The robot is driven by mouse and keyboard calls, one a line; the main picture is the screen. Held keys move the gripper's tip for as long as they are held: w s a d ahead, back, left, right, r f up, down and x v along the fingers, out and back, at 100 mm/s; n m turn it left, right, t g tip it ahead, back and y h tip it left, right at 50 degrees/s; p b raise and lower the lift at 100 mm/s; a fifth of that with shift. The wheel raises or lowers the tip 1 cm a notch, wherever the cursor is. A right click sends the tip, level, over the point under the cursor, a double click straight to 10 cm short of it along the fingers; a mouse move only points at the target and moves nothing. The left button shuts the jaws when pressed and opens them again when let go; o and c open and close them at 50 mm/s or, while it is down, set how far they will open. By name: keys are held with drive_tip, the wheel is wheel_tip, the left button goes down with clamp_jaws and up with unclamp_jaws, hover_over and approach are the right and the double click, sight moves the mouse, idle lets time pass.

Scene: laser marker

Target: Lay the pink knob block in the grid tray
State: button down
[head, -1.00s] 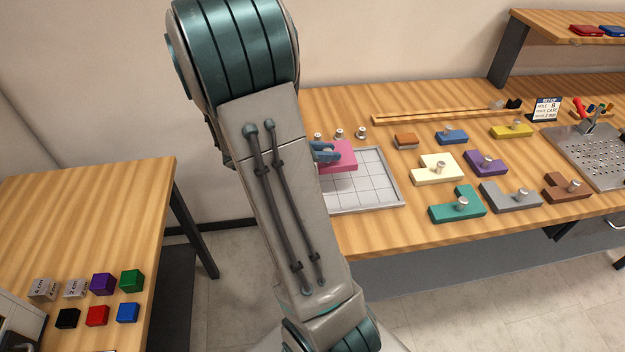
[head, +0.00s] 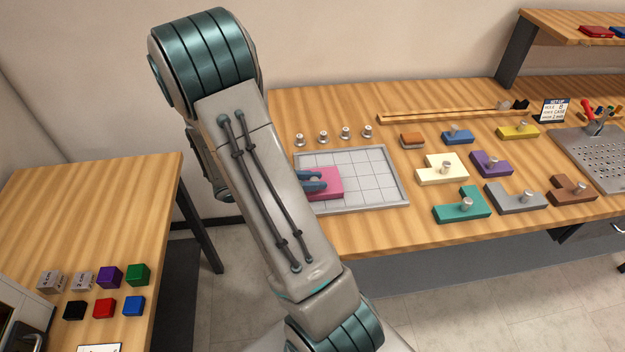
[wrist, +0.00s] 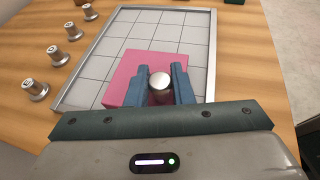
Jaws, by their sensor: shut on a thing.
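The pink knob block (head: 328,183) is over the near-left part of the grid tray in the head view, partly hidden by my arm. In the wrist view the pink block (wrist: 130,76) shows with its silver knob between my fingers. My gripper (wrist: 162,82) is shut on this knob; its blue fingertips also show in the head view (head: 312,181). The grid tray (head: 378,165) has a pale gridded floor and a grey rim, and no other block is in it. I cannot tell whether the block touches the tray floor.
Several loose silver knobs (head: 345,132) stand behind the tray. To its right are knob blocks, among them cream (head: 433,172), teal (head: 450,211), purple (head: 487,167) and grey (head: 512,202). A perforated metal plate (head: 600,160) lies farther right. A side table (head: 100,205) holds small cubes.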

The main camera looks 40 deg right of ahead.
drive_tip(key=shift+f, duration=0.2)
drive_tip(key=c, duration=1.3)
unclamp_jaws()
drive_tip(key=shift+o, duration=0.2)
drive_tip(key=shift+r, duration=0.1)
